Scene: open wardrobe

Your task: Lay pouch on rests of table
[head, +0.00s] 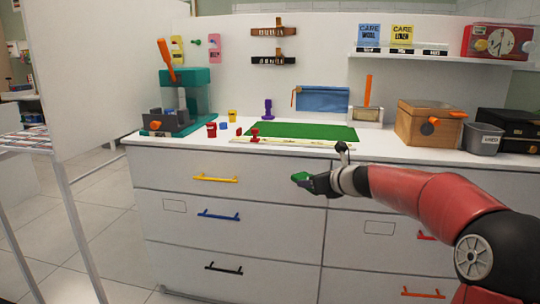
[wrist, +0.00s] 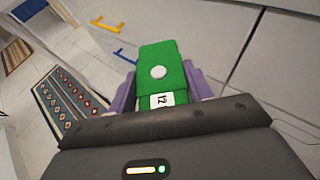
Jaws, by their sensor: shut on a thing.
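My gripper (head: 314,183) is shut on a small green pouch (head: 300,177), out in front of the white drawer cabinet and below its top edge. In the wrist view the green pouch (wrist: 178,51) has a round white button and a white tag with dark marks. It sits between the purple fingers of my gripper (wrist: 160,88), its far end sticking out past them. A table (head: 12,144) with a red, white and blue patterned top is cut off at the left edge of the head view. I cannot make out its rests.
The white cabinet top (head: 150,142) holds a green mat (head: 300,131), a teal press (head: 200,95), a wooden box (head: 415,122) and a grey bin (head: 484,139). A blue zip case (head: 322,99) is at the back. A tall white panel (head: 85,70) stands between cabinet and table.

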